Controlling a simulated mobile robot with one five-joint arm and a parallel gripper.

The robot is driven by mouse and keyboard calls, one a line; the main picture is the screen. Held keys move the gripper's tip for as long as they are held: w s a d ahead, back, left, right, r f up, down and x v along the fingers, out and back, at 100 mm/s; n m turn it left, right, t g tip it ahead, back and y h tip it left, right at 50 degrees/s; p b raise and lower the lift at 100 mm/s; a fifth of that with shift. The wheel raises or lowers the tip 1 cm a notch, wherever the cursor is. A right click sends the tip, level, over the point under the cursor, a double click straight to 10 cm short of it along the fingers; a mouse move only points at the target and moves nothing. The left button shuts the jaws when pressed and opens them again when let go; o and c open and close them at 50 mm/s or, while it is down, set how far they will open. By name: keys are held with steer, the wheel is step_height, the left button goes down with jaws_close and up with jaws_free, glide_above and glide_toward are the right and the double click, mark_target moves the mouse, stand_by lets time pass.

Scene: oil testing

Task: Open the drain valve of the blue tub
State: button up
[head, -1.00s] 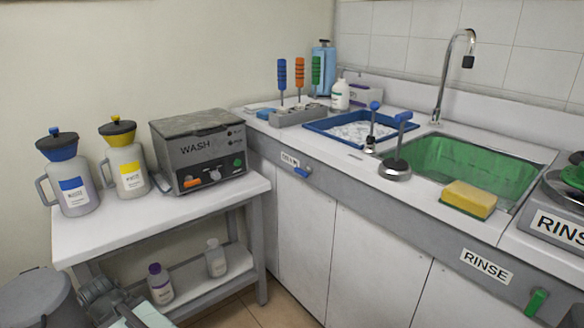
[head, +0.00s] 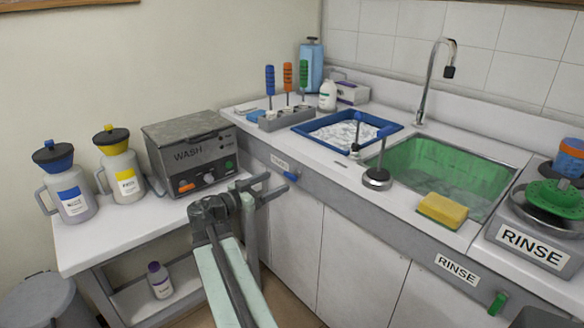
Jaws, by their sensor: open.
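The blue tub (head: 316,143) is set into the counter at the back, with clear liquid or ice-like contents.
A grey WASH box (head: 190,155) and two jugs stand on the white side table (head: 130,228) at left. The green basin (head: 440,170), yellow sponge (head: 442,210) and green RINSE valve (head: 497,303) are at right. A blue-handled plunger (head: 377,178) stands on the counter.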

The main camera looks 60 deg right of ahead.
mark_target(289, 176)
steer(key=x, duration=0.8)
steer(key=shift+c, duration=0.3)
